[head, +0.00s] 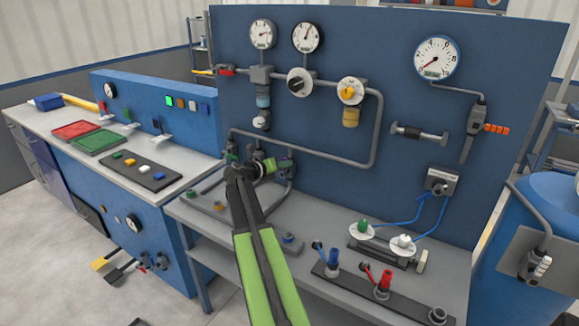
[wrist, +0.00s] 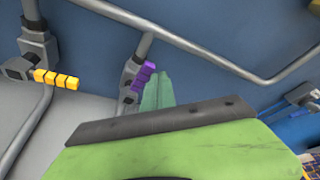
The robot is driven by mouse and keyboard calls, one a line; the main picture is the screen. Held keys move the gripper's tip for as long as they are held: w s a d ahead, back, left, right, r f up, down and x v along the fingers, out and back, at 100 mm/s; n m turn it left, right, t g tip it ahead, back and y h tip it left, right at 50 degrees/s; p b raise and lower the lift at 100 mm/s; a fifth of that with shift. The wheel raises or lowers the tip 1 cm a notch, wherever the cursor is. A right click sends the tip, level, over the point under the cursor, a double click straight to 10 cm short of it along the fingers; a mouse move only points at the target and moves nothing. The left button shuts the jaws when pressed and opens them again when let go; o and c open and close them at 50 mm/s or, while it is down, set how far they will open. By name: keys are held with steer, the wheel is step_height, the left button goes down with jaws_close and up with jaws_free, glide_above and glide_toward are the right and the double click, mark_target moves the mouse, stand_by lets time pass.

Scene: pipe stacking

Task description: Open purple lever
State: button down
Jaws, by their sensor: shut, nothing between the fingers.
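The purple lever (wrist: 143,76) is a ribbed handle on a grey valve where a grey pipe meets the bench. In the wrist view it slants from lower left to upper right. In the head view the lever (head: 285,162) is a small purple patch just right of my gripper (head: 270,166). In the wrist view my gripper (wrist: 157,92) shows as teal fingers, shut and empty, just right of the lever. They look very close to it, but I cannot tell whether they touch. The lower part of the fingers is hidden behind my own wrist.
A yellow lever (wrist: 56,79) on another valve is left of the purple one. A grey pipe (wrist: 215,52) runs above and to the right, before the blue panel (head: 420,180). A red plug fitting (head: 384,283) stands on the bench at the right front.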

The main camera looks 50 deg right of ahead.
steer(key=shift+w+a+r, duration=0.1)
steer(key=shift+w+r, duration=0.1)
steer(key=shift+w, duration=0.4)
steer(key=shift+w+r, duration=0.15)
steer(key=shift+w, duration=0.1)
steer(key=s, duration=0.5)
steer(key=w+a, duration=0.2)
steer(key=a, duration=0.7)
steer(key=shift+a, duration=0.15)
steer(key=shift+w+f, duration=0.1)
steer(key=shift+f, duration=0.1)
